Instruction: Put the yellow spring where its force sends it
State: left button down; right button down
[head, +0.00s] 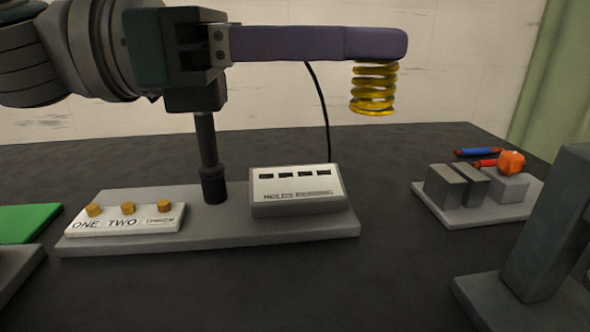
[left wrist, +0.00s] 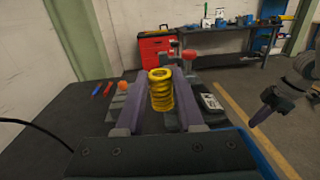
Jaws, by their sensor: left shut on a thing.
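The yellow spring (head: 374,88) hangs upright in the air below the tips of my left gripper (head: 378,45). In the left wrist view the spring (left wrist: 161,90) stands between the two purple fingers of my left gripper (left wrist: 159,103), which is shut on it. Below the arm in the head view is a grey stand base (head: 240,236) with a dark upright post (head: 207,160). On it are a white plate (head: 125,219) marked ONE, TWO and a blurred third word, with three yellow knobs, and a box (head: 297,190) reading HOLDS. My right gripper (left wrist: 262,111) seems to show at the right of the left wrist view.
At the right, a grey tray (head: 468,215) holds grey blocks and an orange piece (head: 511,162). A blue tool (head: 478,152) lies behind it. A dark grey stand (head: 545,235) fills the right front. A green sheet (head: 28,223) lies at the left. A cable (head: 322,100) rises behind the box.

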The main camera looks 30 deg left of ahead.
pick_arm(q)
notch_tip(320, 180, down, 16)
jog(key=b, duration=0.4)
jog(key=shift+f, duration=0.15)
jog(key=shift+f+b, duration=0.8)
jog(key=shift+f, duration=1.1)
